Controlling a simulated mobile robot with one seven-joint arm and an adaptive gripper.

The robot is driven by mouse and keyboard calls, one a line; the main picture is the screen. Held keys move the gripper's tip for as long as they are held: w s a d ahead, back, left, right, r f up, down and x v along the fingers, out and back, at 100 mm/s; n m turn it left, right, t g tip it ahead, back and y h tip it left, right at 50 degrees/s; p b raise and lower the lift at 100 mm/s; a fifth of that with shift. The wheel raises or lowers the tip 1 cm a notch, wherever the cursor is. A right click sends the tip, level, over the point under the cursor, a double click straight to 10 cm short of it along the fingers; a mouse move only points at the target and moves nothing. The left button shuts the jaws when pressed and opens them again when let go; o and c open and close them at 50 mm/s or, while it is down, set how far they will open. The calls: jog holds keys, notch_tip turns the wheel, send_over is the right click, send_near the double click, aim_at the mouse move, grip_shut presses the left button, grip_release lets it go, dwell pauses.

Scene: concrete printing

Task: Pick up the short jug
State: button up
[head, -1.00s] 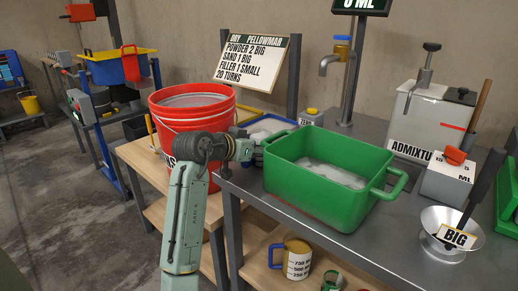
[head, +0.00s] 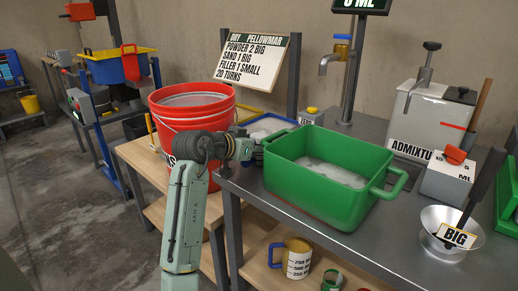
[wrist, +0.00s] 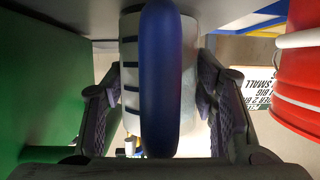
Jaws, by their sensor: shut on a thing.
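My gripper (wrist: 158,120) is shut on a white jug (wrist: 186,80) with a thick blue handle (wrist: 158,60) and dark marking lines. In the wrist view a finger presses on each side of the jug, and the handle faces the camera. In the head view my gripper (head: 248,150) is at the left end of the green tub (head: 335,205), between it and the red bucket (head: 190,115). The held jug is largely hidden there. I cannot tell whether its base touches the bench.
The green tub is close on one side of my gripper and the red bucket on the other. A blue-rimmed tray (head: 268,127) lies behind. Another jug (head: 298,260) with a blue handle and a green-handled vessel (head: 332,281) stand on the lower shelf.

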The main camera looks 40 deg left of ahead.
jog(key=shift+r, duration=0.15)
jog(key=shift+c, duration=0.5)
jog(key=shift+r+b, duration=0.15)
jog(key=shift+b, duration=0.2)
jog(key=s+b, duration=0.3)
jog(key=s, duration=1.5)
jog(key=shift+a, duration=0.15)
